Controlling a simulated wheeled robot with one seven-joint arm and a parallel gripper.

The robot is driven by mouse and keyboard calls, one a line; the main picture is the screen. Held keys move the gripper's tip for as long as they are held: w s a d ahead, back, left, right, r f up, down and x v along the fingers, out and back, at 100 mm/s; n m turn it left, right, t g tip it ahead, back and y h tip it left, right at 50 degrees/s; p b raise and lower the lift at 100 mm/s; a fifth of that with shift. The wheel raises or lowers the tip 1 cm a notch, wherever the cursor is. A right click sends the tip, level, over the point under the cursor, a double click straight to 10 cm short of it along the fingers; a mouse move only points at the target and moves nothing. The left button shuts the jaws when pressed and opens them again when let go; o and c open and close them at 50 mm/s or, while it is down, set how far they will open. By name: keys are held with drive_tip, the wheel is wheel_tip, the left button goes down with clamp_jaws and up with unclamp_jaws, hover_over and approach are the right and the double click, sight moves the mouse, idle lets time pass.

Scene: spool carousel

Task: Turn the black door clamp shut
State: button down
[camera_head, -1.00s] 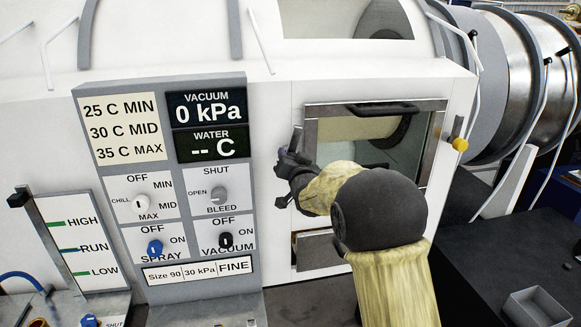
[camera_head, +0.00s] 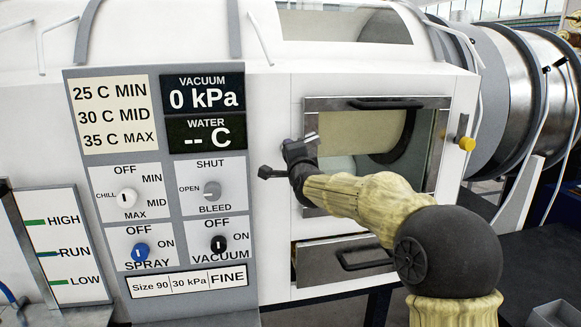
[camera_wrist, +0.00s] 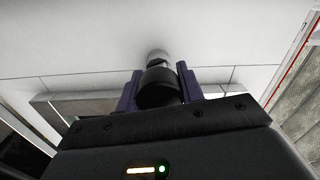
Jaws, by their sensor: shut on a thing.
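The black door clamp (camera_head: 270,172) shows in the head view as a dark lever pointing left, on the white front left of the windowed door (camera_head: 318,200). My gripper (camera_head: 300,146) is at its right end and hides part of it. In the wrist view, the purple fingers of my gripper (camera_wrist: 160,92) are shut on a dark round part of the clamp (camera_wrist: 158,90), with a pale metal end against the white panel. The door has a black handle along its top edge and lies in its frame; its left edge is partly hidden by my arm.
Left of the clamp stands a control panel (camera_head: 159,265) with knobs and displays. A metal drawer (camera_head: 318,255) with a black handle is below the door. A yellow knob (camera_head: 467,143) sticks out right of the door. A grey tray (camera_head: 556,314) lies at the lower right.

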drive_tip(key=shift+f+m+b, duration=0.15)
drive_tip(key=shift+m+b, duration=1.4)
drive_tip(key=shift+m, duration=0.45)
drive_tip(key=c, duration=0.9)
unclamp_jaws()
drive_tip(key=b+v, duration=0.9)
drive_tip(key=v, duration=0.8)
drive_tip(key=shift+s, duration=0.25)
